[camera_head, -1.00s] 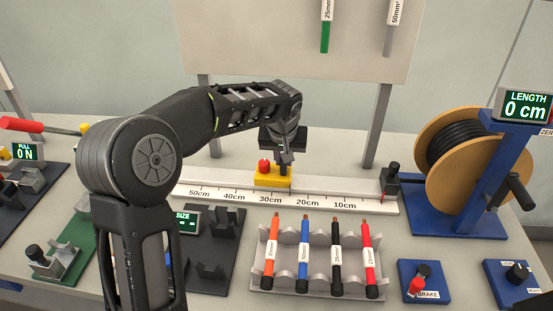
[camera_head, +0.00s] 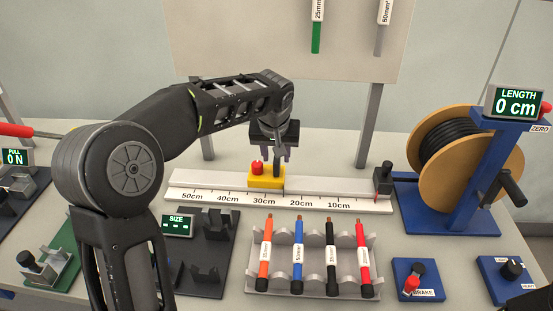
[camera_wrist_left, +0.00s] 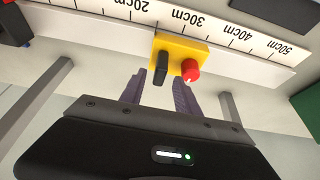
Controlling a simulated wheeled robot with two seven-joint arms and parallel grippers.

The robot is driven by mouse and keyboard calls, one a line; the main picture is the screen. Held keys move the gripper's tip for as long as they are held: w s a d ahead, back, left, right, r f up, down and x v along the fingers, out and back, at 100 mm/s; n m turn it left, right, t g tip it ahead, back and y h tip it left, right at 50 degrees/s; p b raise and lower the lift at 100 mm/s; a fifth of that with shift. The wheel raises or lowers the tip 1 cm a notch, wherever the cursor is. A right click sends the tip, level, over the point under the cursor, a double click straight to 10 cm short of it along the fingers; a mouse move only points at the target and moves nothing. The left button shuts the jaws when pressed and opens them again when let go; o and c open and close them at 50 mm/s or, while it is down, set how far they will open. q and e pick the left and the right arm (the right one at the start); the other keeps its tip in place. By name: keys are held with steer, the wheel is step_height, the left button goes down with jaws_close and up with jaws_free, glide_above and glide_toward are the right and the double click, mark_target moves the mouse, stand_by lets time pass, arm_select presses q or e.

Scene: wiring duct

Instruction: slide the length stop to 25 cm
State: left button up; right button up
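The length stop is a yellow block (camera_head: 266,178) with a red knob and an upright black handle (camera_head: 277,168). It sits on the white ruler rail (camera_head: 340,196), its right edge between the 30cm and 20cm labels. My left gripper (camera_head: 278,160) is open above and behind the stop, fingers pointing down. In the left wrist view the yellow block (camera_wrist_left: 181,50) lies beyond the fingertips (camera_wrist_left: 161,80), and the black handle (camera_wrist_left: 161,68) shows between them. I cannot tell whether the fingers touch it. My right gripper is not in view.
A black end block (camera_head: 383,180) stands at the rail's right end, beside the cable reel (camera_head: 455,150) and the LENGTH display (camera_head: 515,102) reading 0 cm. A grey rack (camera_head: 312,270) with several coloured cables lies in front of the rail. A SIZE display (camera_head: 177,225) stands left of it.

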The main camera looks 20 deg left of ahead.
arm_select(q)
steer(key=v, duration=0.5)
steer(key=shift+f, duration=0.1)
stand_by(0.3)
